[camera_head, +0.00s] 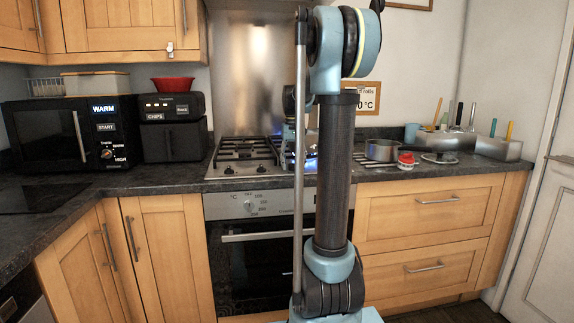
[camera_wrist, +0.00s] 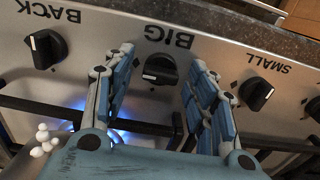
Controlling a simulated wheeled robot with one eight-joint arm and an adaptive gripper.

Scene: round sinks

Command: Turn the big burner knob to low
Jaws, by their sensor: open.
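In the wrist view the big burner knob (camera_wrist: 160,70) is black, set on the steel hob panel below the upside-down label BIG. A pale mark shows on its face. My gripper (camera_wrist: 162,63) is open, with one blue-grey finger to each side of the knob. I see gaps between the fingers and the knob; contact is not visible. In the head view the hob (camera_head: 236,153) is partly behind my arm, and the knob and the gripper's fingers are hidden there.
The back knob (camera_wrist: 45,49) is left of my fingers and the small knob (camera_wrist: 256,93) is right, close to the right finger. Blue flame (camera_wrist: 118,136) burns below the gripper. A pot (camera_head: 382,149) stands on the counter right of the hob.

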